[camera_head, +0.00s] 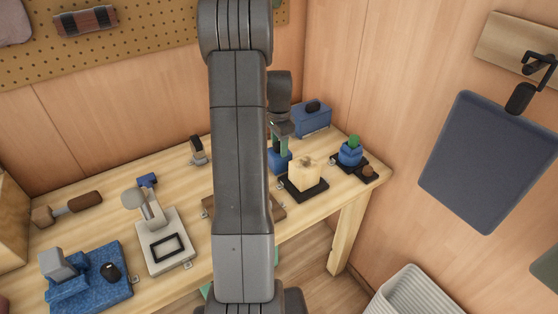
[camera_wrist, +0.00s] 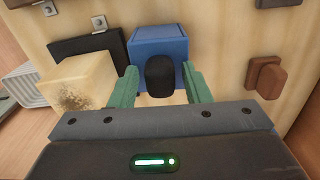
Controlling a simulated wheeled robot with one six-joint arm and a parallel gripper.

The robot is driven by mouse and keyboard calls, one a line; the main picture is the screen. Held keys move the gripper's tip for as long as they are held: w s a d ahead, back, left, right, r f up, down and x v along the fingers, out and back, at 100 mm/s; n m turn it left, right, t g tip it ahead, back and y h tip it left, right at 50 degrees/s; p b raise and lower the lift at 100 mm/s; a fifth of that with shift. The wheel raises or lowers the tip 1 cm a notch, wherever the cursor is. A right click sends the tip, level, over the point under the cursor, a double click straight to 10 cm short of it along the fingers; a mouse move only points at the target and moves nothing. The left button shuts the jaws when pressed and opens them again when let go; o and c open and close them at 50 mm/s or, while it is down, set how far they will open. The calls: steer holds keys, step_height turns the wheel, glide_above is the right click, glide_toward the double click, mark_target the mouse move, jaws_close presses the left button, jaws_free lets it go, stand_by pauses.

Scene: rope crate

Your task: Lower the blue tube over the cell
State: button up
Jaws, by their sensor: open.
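My gripper (camera_head: 279,139) is open. In the wrist view its two green fingertips (camera_wrist: 160,85) stand on either side of a black rounded knob (camera_wrist: 160,75). The knob is on a blue square-sided piece (camera_wrist: 158,40), which seems to be the blue tube. In the head view this blue piece (camera_head: 277,160) is directly under my gripper and partly hidden by my arm. I cannot tell whether the fingers touch the knob. No cell can be made out for certain.
A blue toolbox (camera_head: 312,119) stands behind on the wooden bench. A blue piece with a green top (camera_head: 350,152) stands at the right end, beside a small brown block (camera_head: 367,172).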

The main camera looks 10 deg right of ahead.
steer(key=shift+s+f, duration=0.1)
steer(key=shift+f, duration=0.15)
steer(key=shift+s+a+f, duration=0.1)
steer(key=shift+f, duration=0.05)
jaws_close()
steer(key=shift+r, duration=0.25)
steer(key=shift+w+r+p, duration=0.2)
steer(key=shift+r+p, duration=0.65)
steer(key=shift+r, duration=0.25)
steer(key=shift+r+p, duration=1.6)
steer(key=shift+r, duration=0.75)
